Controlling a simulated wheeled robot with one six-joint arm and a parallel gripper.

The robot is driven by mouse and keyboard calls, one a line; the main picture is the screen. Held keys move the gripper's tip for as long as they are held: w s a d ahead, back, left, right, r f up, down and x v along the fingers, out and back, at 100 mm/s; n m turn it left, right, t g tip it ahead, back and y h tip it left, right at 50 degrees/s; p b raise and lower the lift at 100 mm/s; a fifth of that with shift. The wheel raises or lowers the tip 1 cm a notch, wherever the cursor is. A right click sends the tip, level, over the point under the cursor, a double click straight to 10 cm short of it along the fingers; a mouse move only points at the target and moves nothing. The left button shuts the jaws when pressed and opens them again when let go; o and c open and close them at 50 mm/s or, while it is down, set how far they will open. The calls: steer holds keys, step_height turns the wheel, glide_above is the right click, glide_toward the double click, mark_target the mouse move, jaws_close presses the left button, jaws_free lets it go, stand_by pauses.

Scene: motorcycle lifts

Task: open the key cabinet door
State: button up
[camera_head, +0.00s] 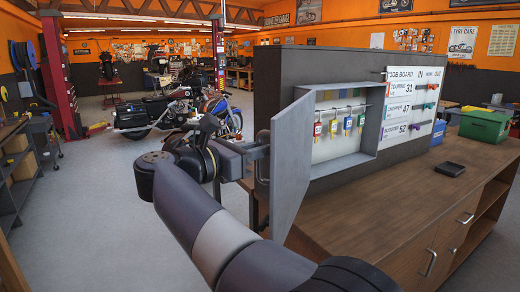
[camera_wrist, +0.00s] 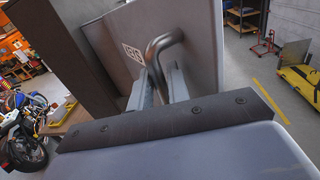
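The key cabinet (camera_head: 371,138) is mounted on the dark panel above the wooden counter. Its grey door (camera_head: 292,160) stands wide open, swung out to the left, and the inside shows several keys with coloured tags (camera_head: 340,125). My gripper (camera_head: 262,151) is at the outer face of the door, at its handle. In the wrist view, the dark curved door handle (camera_wrist: 163,43) runs down between the fingers of my gripper (camera_wrist: 160,84), which are closed around it. The door (camera_wrist: 190,25) fills the area behind the handle. The fingertips are partly hidden.
The wooden counter (camera_head: 420,190) with drawers lies below the cabinet, bearing a small black tray (camera_head: 448,169) and a green bin (camera_head: 485,124). A job board (camera_head: 408,105) is right of the cabinet. Motorcycles (camera_head: 180,112) stand behind my arm; the floor at left (camera_head: 100,190) is open.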

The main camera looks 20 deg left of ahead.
steer(key=b+v, duration=0.1)
steer(key=v, duration=0.9)
steer(key=shift+s+b, duration=0.15)
steer(key=shift+b, duration=0.25)
steer(key=p+x, duration=0.2)
steer(key=x, duration=0.8)
steer(key=shift+w+d+f, duration=0.1)
steer(key=shift+w+d, duration=0.05)
steer(key=shift+w, duration=0.25)
steer(key=shift+d, duration=0.1)
steer(key=shift+s+d, duration=0.1)
steer(key=shift+a, duration=0.2)
